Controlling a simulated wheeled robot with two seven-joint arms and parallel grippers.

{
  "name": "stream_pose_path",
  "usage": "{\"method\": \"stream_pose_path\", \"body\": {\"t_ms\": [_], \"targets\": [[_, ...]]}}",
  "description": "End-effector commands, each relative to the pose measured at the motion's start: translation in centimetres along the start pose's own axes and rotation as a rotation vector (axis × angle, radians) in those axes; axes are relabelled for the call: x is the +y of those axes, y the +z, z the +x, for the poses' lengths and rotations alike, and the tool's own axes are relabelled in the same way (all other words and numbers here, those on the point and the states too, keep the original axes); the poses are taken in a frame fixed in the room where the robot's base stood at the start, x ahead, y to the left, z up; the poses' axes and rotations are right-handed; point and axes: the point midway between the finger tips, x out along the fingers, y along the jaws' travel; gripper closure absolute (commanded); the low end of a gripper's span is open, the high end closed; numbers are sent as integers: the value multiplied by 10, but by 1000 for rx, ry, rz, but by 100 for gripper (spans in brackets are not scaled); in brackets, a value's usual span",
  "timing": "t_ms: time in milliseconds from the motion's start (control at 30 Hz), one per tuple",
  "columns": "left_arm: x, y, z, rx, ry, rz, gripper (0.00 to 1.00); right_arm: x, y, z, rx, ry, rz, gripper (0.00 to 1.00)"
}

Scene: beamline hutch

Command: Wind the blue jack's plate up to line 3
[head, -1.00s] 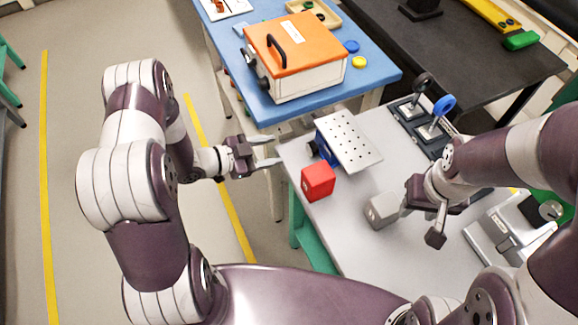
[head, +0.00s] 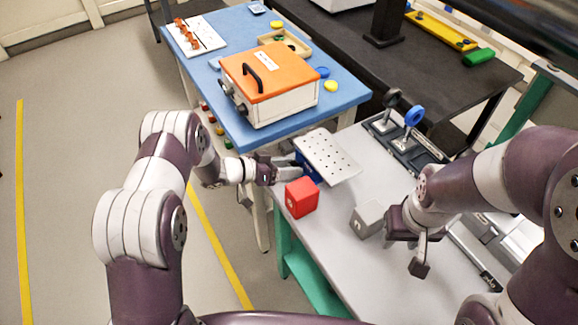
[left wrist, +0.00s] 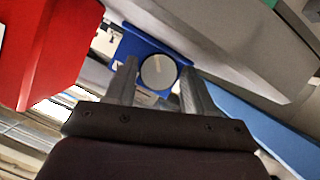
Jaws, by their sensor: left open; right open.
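The blue jack (head: 309,172) stands on the grey table's far left corner, mostly hidden under its perforated light plate (head: 328,157). In the left wrist view the blue jack body (left wrist: 150,46) carries a round grey knob (left wrist: 158,72). My left gripper (head: 292,170) is open, level with the jack's left side, and in the left wrist view its fingers (left wrist: 158,85) lie on either side of the knob. I cannot tell whether they touch it. My right gripper (head: 408,250) is open and empty near the grey block. No line marks are readable.
A red block (head: 301,198) stands just in front of the jack, close to my left gripper; it also shows in the left wrist view (left wrist: 45,45). A grey block (head: 368,218) stands further right. The blue table (head: 205,75) with an orange-lidded box (head: 268,85) is behind.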

Motion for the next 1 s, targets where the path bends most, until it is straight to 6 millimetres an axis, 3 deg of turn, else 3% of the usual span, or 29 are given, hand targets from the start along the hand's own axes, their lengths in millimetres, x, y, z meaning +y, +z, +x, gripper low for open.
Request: {"method": "stream_pose_path", "body": {"t_ms": [300, 333, 433, 467, 767, 1000], "targets": [[0, 0, 7, -1, 0, 1, 47, 0, 0, 0, 0, 0, 0, 57], [0, 0, 7, -1, 0, 1, 50, 0, 0, 0, 0, 0, 0, 57], [0, 0, 6, 0, 0, 1, 83, 0, 0, 0, 0, 0, 0, 57], [0, 0, 6, 0, 0, 1, 88, 0, 0, 0, 0, 0, 0, 57], [0, 1, 6, -1, -13, 28, 88, 0, 0, 0, 0, 0, 0, 57], [1, 1, 6, -1, -64, 153, 88, 0, 0, 3, 0, 0, 0, 57]]}}
